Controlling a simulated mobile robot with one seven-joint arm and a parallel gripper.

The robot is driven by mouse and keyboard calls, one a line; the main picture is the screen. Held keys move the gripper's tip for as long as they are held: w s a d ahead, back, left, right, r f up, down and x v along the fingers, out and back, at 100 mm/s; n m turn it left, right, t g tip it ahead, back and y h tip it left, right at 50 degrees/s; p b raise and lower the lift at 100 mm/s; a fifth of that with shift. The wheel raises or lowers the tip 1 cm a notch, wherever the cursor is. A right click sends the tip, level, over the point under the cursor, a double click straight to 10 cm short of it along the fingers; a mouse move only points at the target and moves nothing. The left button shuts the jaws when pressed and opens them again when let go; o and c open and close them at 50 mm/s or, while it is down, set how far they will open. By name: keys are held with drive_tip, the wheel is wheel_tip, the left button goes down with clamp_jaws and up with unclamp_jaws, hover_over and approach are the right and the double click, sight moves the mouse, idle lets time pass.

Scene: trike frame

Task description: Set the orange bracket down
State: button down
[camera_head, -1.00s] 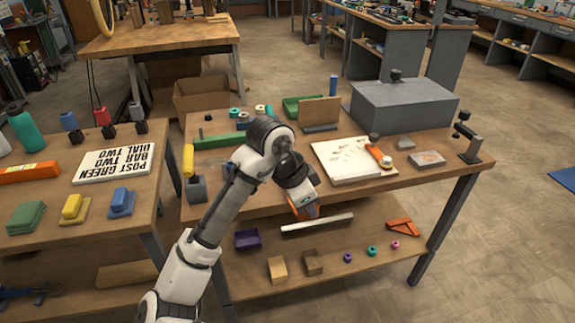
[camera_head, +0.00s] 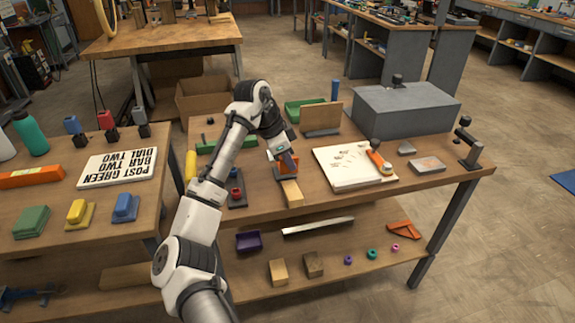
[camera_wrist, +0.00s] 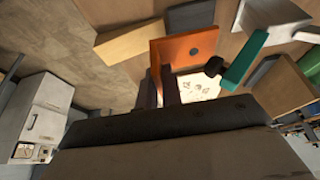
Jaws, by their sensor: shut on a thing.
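The orange bracket (camera_head: 288,168) is at my gripper (camera_head: 286,157), low over the middle of the workbench, just behind a pale wooden block (camera_head: 291,193). My gripper is shut on it. In the wrist view the bracket (camera_wrist: 182,58) shows a flat orange face with a dark round hole, beside the wooden block (camera_wrist: 130,41). The dark gripper body fills the lower part of that view and hides much of the bracket. I cannot tell whether the bracket touches the bench top or the block.
A white board (camera_head: 348,166) with an orange-handled tool (camera_head: 379,160) lies to the right. A dark holder with red pieces (camera_head: 236,190) is at the left. A green bar (camera_head: 213,146) and an upright brown panel (camera_head: 320,115) stand behind. The workbench (camera_head: 440,190) has clear room at its front right.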

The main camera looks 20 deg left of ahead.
sight(287, 169)
drive_tip(key=shift+w+a, duration=0.3)
drive_tip(key=shift+w, duration=0.1)
drive_tip(key=shift+f+p, duration=0.5)
drive_tip(key=shift+f, duration=1.25)
drive_tip(key=c, duration=1.6)
unclamp_jaws()
drive_tip(key=shift+f, duration=0.15)
drive_tip(key=shift+o, duration=0.2)
